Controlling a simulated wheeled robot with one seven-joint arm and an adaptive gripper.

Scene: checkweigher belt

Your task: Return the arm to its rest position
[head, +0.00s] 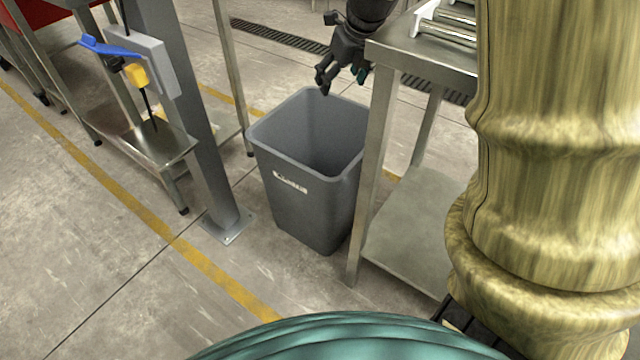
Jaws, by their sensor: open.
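My gripper (343,80) is at the top middle of the head view, above the back edge of a grey bin. It points down, is open, and nothing shows between its fingers. The upper part of my arm is cut off by the top edge of the picture. The grey bin (300,205) stands on the floor with a small white label on its front. The part of its inside that I can see looks empty; its floor is hidden.
A steel table (415,52) with rollers (450,28) stands close right of the bin and gripper. A grey post (185,110) and a steel stand (150,145) are at the left. A yellow line (215,272) crosses the open floor at lower left.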

